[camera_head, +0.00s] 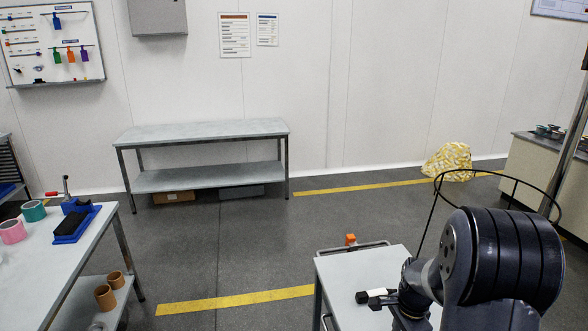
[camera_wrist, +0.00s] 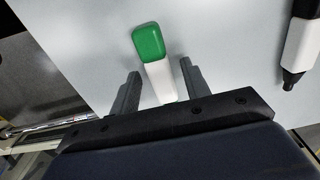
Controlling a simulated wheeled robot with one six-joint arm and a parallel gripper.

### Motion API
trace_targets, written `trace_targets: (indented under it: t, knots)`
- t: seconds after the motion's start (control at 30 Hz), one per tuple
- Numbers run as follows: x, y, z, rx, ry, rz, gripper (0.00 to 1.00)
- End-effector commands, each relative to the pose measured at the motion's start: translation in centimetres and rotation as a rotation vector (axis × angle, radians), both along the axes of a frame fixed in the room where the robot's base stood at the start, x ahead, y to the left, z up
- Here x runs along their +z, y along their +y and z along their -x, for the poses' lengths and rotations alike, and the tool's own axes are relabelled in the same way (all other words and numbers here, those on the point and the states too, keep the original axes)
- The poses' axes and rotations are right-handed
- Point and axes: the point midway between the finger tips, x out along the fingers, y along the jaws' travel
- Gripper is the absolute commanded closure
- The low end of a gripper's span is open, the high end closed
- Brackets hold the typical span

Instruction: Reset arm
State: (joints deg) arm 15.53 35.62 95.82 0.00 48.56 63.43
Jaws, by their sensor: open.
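My gripper (camera_wrist: 160,70) shows in the wrist view with its two dark fingers apart. A green-and-white object (camera_wrist: 150,44) with a green end and a white body is seen in the gap between the fingers, with space on both sides. Neither finger visibly touches it, and its lower end is hidden behind the gripper's bar. I cannot tell how high the fingers are above the pale tabletop. In the head view my dark arm (camera_head: 500,260) is at the lower right over a small grey table (camera_head: 340,270); the gripper itself is hidden there.
A black-and-white object (camera_wrist: 302,45) lies right of the gripper; one like it (camera_head: 376,296) shows on the small table. A workbench (camera_head: 60,255) with tape rolls stands left, and an empty-topped grey table (camera_head: 205,131) by the wall. Open floor lies between.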

Motion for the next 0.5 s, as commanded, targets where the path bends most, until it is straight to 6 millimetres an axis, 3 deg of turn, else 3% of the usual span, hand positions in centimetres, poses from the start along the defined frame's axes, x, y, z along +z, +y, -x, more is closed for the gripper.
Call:
trace_targets:
  t: [0.5]
  knots:
    - [1.1,0.0,0.0,0.000,-0.001,0.001,0.56]
